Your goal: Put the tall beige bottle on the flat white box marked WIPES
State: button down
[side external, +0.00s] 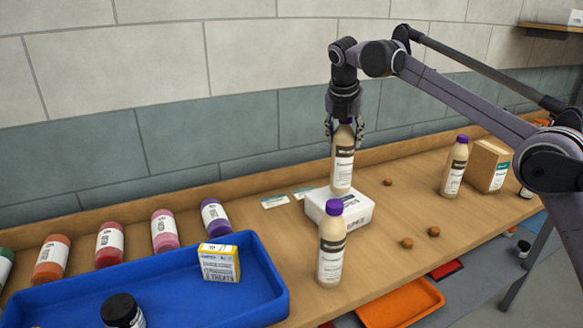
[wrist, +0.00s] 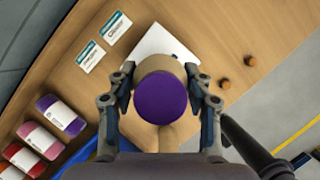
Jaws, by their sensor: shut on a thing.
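My gripper (side external: 344,130) is shut on a beige bottle (side external: 342,170) with a white and dark label. It grips the bottle near its top and holds it upright, and the fingers hide the cap in the side view. In the wrist view the bottle's purple cap (wrist: 161,97) sits between the fingers. The flat white box (side external: 355,220) is directly below the bottle, and it also shows partly behind the bottle in the wrist view (wrist: 163,42). The bottle's base is at the box's top; I cannot tell whether it touches.
A similar purple-capped bottle (side external: 331,250) stands close in front of the box. Another bottle (side external: 454,168) stands at the right beside a cardboard box (side external: 487,166). A blue tray (side external: 272,268) is at left. Small brown pieces (side external: 407,243) and cards (side external: 275,201) lie nearby.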

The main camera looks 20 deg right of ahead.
jog(key=shift+f, duration=1.4)
jog(key=c, duration=0.6)
grip_release()
jog(key=shift+o, duration=0.2)
